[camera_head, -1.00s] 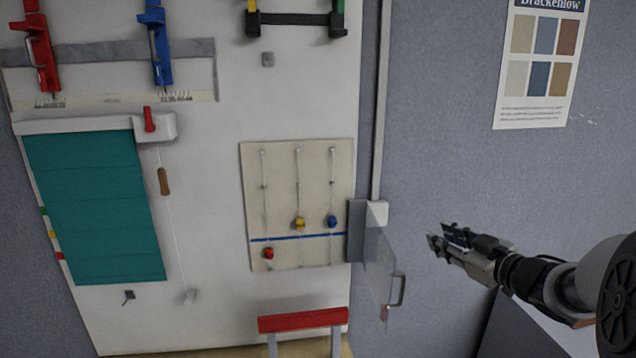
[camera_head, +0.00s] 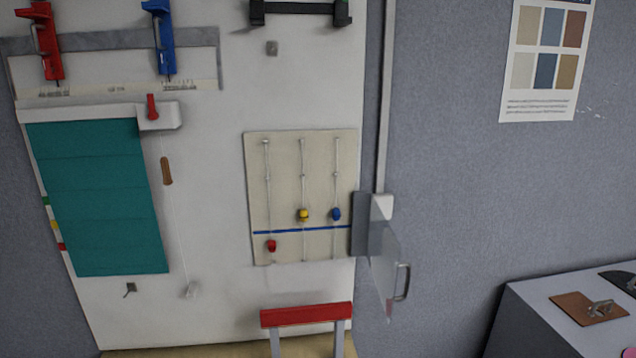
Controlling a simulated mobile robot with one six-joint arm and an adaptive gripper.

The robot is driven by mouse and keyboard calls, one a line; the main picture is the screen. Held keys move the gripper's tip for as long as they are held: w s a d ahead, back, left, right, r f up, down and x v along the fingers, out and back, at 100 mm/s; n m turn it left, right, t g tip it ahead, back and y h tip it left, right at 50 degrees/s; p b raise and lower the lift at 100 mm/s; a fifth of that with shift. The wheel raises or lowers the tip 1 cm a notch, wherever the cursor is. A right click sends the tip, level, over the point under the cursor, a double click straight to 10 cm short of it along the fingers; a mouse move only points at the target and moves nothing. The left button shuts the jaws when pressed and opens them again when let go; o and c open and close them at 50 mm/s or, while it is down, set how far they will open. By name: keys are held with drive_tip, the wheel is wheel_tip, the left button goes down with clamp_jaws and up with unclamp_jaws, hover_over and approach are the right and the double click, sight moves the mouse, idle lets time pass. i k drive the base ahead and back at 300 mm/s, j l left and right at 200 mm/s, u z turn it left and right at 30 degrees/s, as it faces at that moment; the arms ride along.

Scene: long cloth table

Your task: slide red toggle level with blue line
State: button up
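A cream panel (camera_head: 285,180) on the white wall board carries three thin upright rods with toggles. The red toggle (camera_head: 272,246) is on the left rod, a little below the blue line (camera_head: 285,231). The yellow toggle (camera_head: 303,215) on the middle rod and the blue toggle (camera_head: 336,214) on the right rod both sit above the line. Nothing covers the panel. My gripper is out of view.
A clear hinged flap with a handle (camera_head: 402,282) stands out from the wall right of the panel. A red-topped frame (camera_head: 306,315) is below. A teal blind (camera_head: 98,200) hangs left. A grey cabinet (camera_head: 545,320) with a clipboard (camera_head: 590,308) stands lower right.

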sight(272, 245)
drive_tip(key=l+u, duration=0.2)
drive_tip(key=l, duration=0.2)
drive_tip(key=k+l+u, duration=0.2)
drive_tip(key=l, duration=0.2)
drive_tip(key=l+u, duration=0.2)
drive_tip(key=l, duration=0.25)
drive_tip(key=k+l+u, duration=0.2)
drive_tip(key=l, duration=0.15)
